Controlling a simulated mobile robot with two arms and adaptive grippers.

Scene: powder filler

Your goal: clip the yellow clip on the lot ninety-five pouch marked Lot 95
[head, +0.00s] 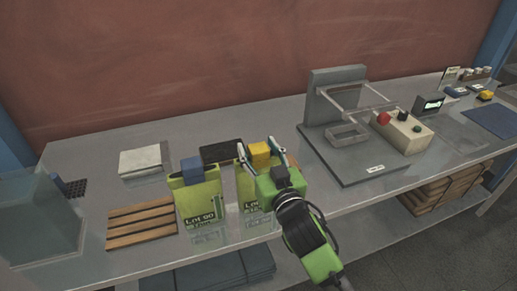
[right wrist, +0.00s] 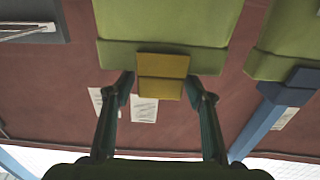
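The yellow clip (head: 259,149) sits at the top edge of a green pouch (head: 246,190), and both also show in the right wrist view, the clip (right wrist: 162,75) and the pouch (right wrist: 165,25). This pouch stands upright, its label mostly hidden by my right gripper. My right gripper (head: 256,147) has its fingers on either side of the clip. In the wrist view a gap shows between each finger and the clip, so it is open. Left of it stands a green pouch marked Lot 90 (head: 200,202) with a blue clip (head: 192,170) on top. My left gripper is not in view.
A slatted wooden rack (head: 140,224) lies left of the pouches, with a white pad (head: 141,160) behind it. A dark tray (head: 221,151) lies behind the pouches. A grey machine (head: 370,165) with a control box (head: 403,135) stands to the right.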

